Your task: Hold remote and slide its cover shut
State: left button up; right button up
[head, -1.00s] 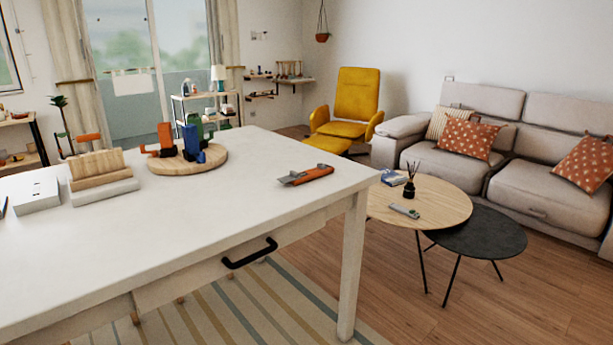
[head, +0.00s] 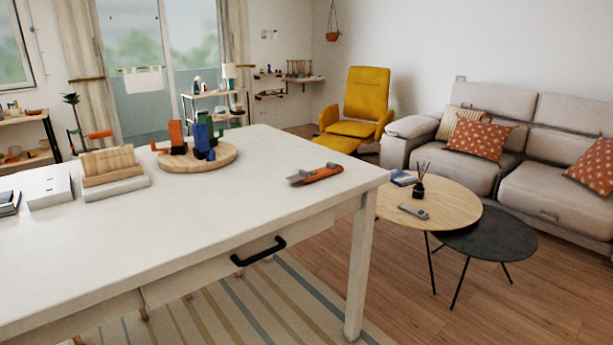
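A small grey remote (head: 413,212) lies on the round wooden coffee table (head: 462,208), near its front left edge. It is too small in view to tell how its cover stands. Neither of my grippers is in the head view.
The large white table (head: 230,212) with a black drawer handle stands between me and the coffee table. A black round table (head: 500,240) adjoins the wooden one; a sofa (head: 548,200) is behind. Wood floor is clear at front right.

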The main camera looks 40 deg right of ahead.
aim_at(303, 174)
jog(key=z, duration=0.2)
jog(key=k, duration=0.25)
jog(key=z, duration=1)
jog(key=k, duration=1.1)
jog(key=z, duration=1.25)
jog(key=i, duration=1.8)
jog(key=u, duration=0.4)
jog(key=i, duration=1.5)
jog(key=u, duration=1.05)
